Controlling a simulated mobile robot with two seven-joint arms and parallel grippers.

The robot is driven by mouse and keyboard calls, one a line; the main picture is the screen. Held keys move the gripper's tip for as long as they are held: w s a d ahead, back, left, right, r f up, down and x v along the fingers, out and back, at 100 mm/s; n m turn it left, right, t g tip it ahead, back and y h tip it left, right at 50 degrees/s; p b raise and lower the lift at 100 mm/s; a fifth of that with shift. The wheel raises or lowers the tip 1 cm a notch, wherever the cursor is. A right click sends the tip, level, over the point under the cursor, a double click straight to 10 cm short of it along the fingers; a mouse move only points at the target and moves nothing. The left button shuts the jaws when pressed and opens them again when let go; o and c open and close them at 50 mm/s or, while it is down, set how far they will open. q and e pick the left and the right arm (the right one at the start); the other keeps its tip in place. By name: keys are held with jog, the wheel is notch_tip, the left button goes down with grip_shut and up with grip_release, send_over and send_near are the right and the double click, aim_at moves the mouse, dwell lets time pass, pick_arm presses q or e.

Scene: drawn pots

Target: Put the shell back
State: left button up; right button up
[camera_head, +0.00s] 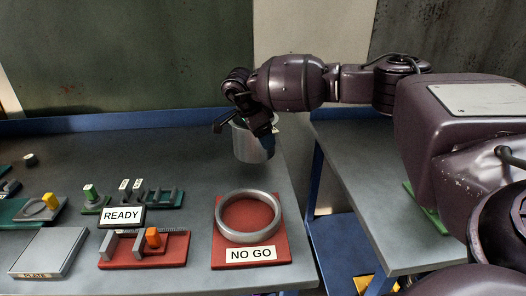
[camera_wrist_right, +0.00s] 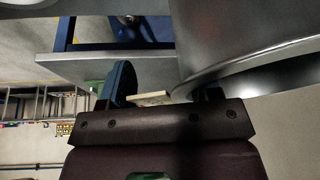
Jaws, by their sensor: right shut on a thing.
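The shell (camera_head: 253,144) is a grey metal cylinder. It hangs roughly upright at the right gripper, over the far right part of the table. My right gripper (camera_head: 250,122) is shut on its upper edge. In the right wrist view the shell's smooth grey wall (camera_wrist_right: 235,40) fills the upper right, beside the fingers (camera_wrist_right: 165,88). I cannot tell from the head view how high its bottom is above the table. My left gripper is not in view.
A red NO GO plate (camera_head: 281,256) with a grey metal ring (camera_head: 248,236) lies at the table's front right. A READY sign (camera_head: 122,217), a red fixture (camera_head: 172,250), a grey PLATE block (camera_head: 48,250) and green fixtures stand left. The table's (camera_head: 190,185) middle is clear. A gap separates a second table (camera_head: 365,180).

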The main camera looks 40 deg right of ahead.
notch_tip(320, 180, down, 5)
jog(key=shift+r, duration=0.1)
jog(key=o, duration=1.5)
jog(key=shift+c, duration=0.2)
jog(key=v, duration=1.2)
jog(key=shift+s, duration=0.1)
